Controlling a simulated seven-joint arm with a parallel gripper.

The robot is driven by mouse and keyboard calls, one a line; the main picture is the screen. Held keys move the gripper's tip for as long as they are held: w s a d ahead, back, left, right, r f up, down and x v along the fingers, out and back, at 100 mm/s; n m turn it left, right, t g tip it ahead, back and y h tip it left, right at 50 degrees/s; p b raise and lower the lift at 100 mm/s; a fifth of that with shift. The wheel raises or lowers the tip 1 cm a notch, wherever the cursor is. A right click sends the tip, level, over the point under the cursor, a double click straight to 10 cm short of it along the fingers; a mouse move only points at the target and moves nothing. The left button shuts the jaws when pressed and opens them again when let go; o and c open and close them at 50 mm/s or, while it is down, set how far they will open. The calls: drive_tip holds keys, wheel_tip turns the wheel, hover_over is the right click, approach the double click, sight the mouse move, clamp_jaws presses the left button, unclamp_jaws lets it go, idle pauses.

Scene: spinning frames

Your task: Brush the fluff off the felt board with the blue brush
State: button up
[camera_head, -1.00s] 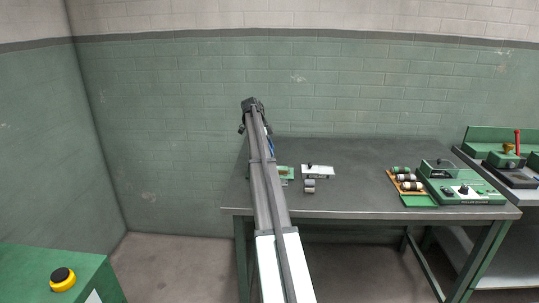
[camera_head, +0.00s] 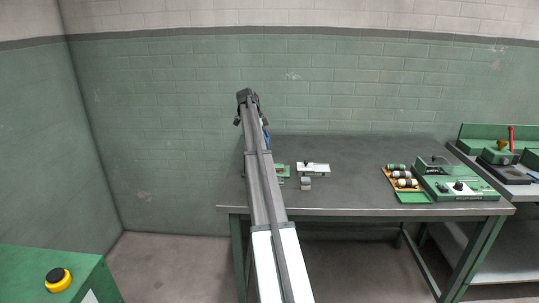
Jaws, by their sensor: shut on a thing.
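My arm reaches over the left end of the grey table (camera_head: 350,180), and my gripper (camera_head: 246,98) is at its far end, with the fingertips mostly hidden behind the arm. A bit of blue (camera_head: 266,138) shows just right of the arm below the gripper; it looks like part of the blue brush. A small green board (camera_head: 284,170) lies on the table, partly covered by my arm; it may be the felt board. Any fluff on it is too small to tell.
A white block with a dark knob (camera_head: 313,169) and a small grey piece (camera_head: 306,184) sit right of the arm. A tray of rolls (camera_head: 402,178) and a green machine (camera_head: 458,186) stand at the right. The table's middle is clear. A yellow-ringed button (camera_head: 59,279) is at lower left.

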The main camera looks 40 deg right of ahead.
drive_tip(key=shift+f, duration=4.05)
drive_tip(key=shift+s+d, duration=0.6)
drive_tip(key=shift+c, duration=0.5)
drive_tip(key=shift+s+d, duration=0.75)
drive_tip(key=shift+w+a, duration=1.4)
drive_tip(key=shift+w, duration=0.05)
drive_tip(key=shift+s+r, duration=0.1)
drive_tip(key=shift+r, duration=3.95)
